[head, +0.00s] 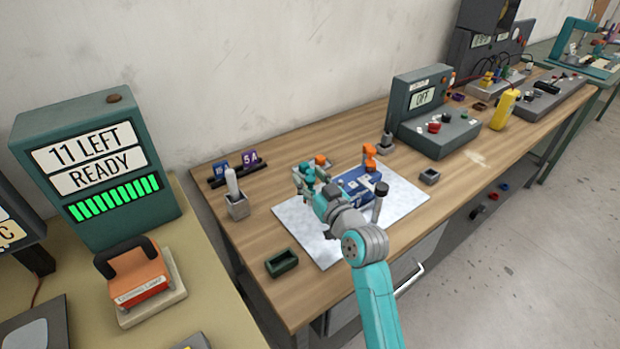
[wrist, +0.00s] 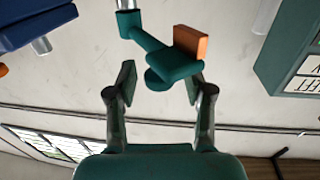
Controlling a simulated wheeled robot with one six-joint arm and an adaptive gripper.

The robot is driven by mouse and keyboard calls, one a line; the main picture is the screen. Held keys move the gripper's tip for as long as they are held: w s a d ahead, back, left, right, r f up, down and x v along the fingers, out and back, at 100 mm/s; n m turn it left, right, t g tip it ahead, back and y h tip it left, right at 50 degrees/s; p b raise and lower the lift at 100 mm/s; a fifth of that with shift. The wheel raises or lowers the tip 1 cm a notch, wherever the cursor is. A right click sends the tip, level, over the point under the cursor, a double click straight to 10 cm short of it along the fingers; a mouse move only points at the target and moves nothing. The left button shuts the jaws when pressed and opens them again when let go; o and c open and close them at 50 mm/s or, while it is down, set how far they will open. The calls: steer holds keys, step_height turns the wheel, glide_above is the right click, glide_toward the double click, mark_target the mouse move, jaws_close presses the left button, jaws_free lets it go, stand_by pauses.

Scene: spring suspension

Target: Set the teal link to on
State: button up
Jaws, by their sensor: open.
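The teal link (wrist: 160,57) is a short bar with a rounded end and an orange block (wrist: 190,42) on it. It shows in the upper middle of the wrist view, and small in the head view (head: 306,172) at the back left of the white plate. My gripper (wrist: 160,86) is open and empty. Its two fingers point at the link, with the rounded end at or just past the gap between the fingertips. I cannot tell whether they touch it. In the head view my gripper (head: 312,190) partly hides the link's lower part.
A blue block (head: 360,185) and an orange-topped part (head: 370,152) stand close right of my gripper on the white plate (head: 330,245). A grey holder (head: 238,208) and green tray (head: 281,262) are left. A control box reading OFF (head: 423,97) stands behind right.

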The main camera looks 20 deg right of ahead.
jaws_close()
steer(key=shift+d, duration=0.15)
stand_by(0.4)
steer(key=shift+d+n+g+y, duration=0.25)
steer(key=shift+n+y, duration=0.2)
steer(key=shift+y, duration=0.3)
steer(key=shift+d+n+g+y, duration=0.2)
steer(key=shift+n+y, duration=0.25)
steer(key=shift+y, duration=0.3)
steer(key=shift+d+n+g+y, duration=0.3)
steer(key=shift+n+g+y, duration=0.3)
steer(key=shift+y, duration=0.25)
steer(key=shift+d+n+g+y, duration=0.35)
steer(key=shift+n+y, duration=0.4)
steer(key=shift+y, duration=0.15)
steer(key=shift+d+n+g+y, duration=0.3)
steer(key=shift+n+g+y, duration=0.3)
steer(key=shift+y, duration=0.25)
steer(key=shift+s, duration=0.1)
